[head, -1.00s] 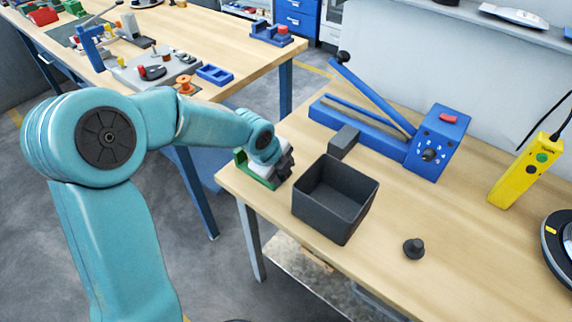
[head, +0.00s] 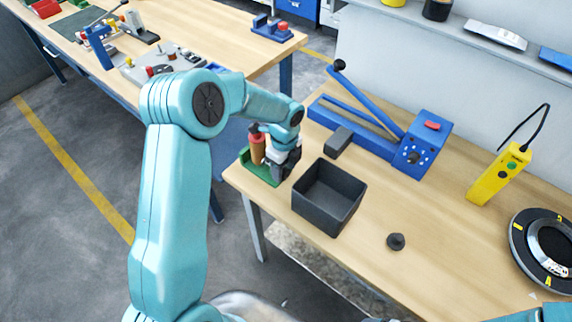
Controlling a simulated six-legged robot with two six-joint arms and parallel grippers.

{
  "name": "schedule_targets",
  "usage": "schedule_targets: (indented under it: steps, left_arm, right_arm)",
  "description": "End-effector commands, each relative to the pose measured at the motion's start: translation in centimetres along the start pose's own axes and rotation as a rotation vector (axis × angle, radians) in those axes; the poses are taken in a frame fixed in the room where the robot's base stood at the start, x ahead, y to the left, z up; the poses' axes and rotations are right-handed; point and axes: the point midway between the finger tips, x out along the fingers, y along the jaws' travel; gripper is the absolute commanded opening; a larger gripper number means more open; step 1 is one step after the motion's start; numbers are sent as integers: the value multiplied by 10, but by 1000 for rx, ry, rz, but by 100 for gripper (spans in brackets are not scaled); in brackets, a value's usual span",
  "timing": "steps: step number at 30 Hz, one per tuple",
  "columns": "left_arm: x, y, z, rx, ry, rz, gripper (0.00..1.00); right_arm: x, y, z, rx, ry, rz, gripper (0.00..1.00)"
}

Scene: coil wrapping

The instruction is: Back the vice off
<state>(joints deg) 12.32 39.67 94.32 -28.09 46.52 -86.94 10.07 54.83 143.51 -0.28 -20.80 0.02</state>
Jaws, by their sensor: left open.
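A green vice (head: 257,172) sits at the left edge of the near bench, beside the dark bin. My left gripper (head: 281,160) is open and points down over the right side of the vice, close to the cylinder. It hides part of the vice, and I cannot tell whether its fingers touch anything. My right gripper is out of view; only a bit of teal arm shows at the lower right.
An open dark bin (head: 328,196) stands right of the vice. Behind it is a blue lever tool (head: 421,150) with a grey block (head: 338,142). A small dark knob (head: 396,241), a yellow control box (head: 498,174) and a round black device (head: 517,238) are to the right.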

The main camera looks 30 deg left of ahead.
Motion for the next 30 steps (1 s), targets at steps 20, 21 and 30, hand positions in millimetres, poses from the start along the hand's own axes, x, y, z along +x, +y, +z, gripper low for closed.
schedule_targets:
  steps: [20,21,30]
  left_arm:
    - [2,-8,0,0,0,305,53]
    - [3,-8,0,0,0,317,53]
    - [3,-8,0,0,0,327,53]
  right_arm:
    - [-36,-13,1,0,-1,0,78]
    - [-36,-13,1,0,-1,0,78]
    - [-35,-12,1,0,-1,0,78]
